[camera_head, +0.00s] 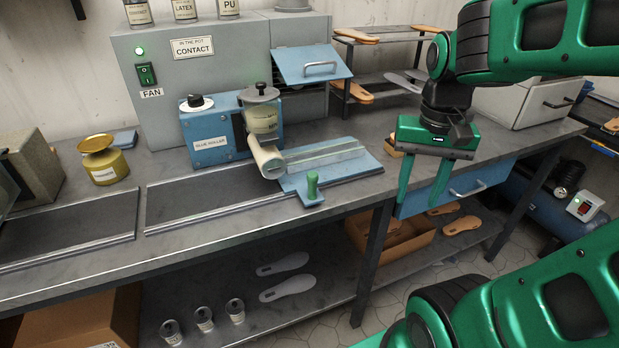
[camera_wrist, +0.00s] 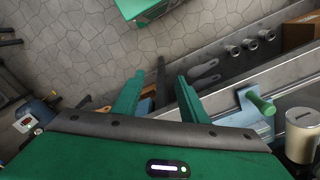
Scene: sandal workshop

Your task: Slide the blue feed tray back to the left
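The blue feed tray (camera_head: 350,173) lies flat on the bench, to the right of the glue roller (camera_head: 205,135). A pale, clear strip lies along its top. Its upright green handle (camera_head: 312,184) stands on a tab at the near left corner. In the wrist view the handle (camera_wrist: 262,103) and part of the tray (camera_wrist: 238,118) show at the right. The roller's pale cylinder (camera_head: 268,160) is at the tray's left end. My gripper (camera_head: 418,203) points down, open and empty, to the right of the tray and apart from it. Its fingers also show in the wrist view (camera_wrist: 159,78).
A dark rail bed (camera_head: 210,193) runs left of the tray along the bench, with no loose object on it. A blue drawer (camera_head: 460,188) sits under the bench near my gripper. A sandal rack (camera_head: 385,80) and a brass pot (camera_head: 105,165) stand on the bench.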

